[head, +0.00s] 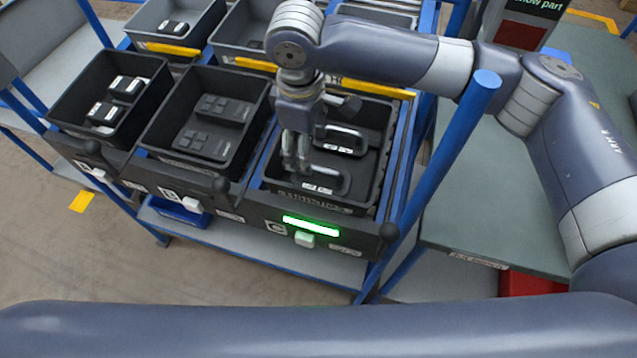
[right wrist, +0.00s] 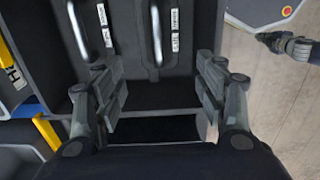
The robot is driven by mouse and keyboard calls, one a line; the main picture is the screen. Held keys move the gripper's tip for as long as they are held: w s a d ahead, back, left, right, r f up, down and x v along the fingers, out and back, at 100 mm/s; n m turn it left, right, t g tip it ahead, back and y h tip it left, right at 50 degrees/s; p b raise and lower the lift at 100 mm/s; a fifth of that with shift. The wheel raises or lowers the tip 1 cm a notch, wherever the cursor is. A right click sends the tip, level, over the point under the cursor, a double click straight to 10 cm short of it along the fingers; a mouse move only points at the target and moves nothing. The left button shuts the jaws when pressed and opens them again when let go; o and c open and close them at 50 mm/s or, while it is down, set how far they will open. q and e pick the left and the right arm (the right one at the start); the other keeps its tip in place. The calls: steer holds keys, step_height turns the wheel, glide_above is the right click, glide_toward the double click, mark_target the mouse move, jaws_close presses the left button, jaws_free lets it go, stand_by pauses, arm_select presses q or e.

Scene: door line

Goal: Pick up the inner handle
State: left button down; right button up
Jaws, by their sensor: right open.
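Metal handles with white labels lie in the black bin (head: 372,180) at the right of the front row. One handle (head: 343,184) lies near the bin's front, and another handle (head: 350,133) lies farther back. In the right wrist view two handles show, one at the left (right wrist: 76,30) and one near the middle (right wrist: 155,30). Their label text is too small to read surely. My right gripper (head: 296,166) reaches down into this bin, beside the near handle. In the right wrist view the gripper (right wrist: 160,95) is open with nothing between its fingers. My left gripper is out of view.
Two neighbouring bins (head: 150,97) (head: 240,140) hold black parts. More bins stand behind. A green-lit display (head: 311,225) is on the rack front below the handle bin. A blue post (head: 450,165) rises to its right, with a grey-green bench (head: 470,225) beyond.

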steer(key=f, duration=0.7)
steer(key=f+p, duration=0.1)
steer(key=f, duration=0.3)
steer(key=shift+w+d, duration=0.2)
steer(key=shift+w, duration=0.2)
steer(key=shift+r, duration=0.1)
steer(key=c, duration=0.9)
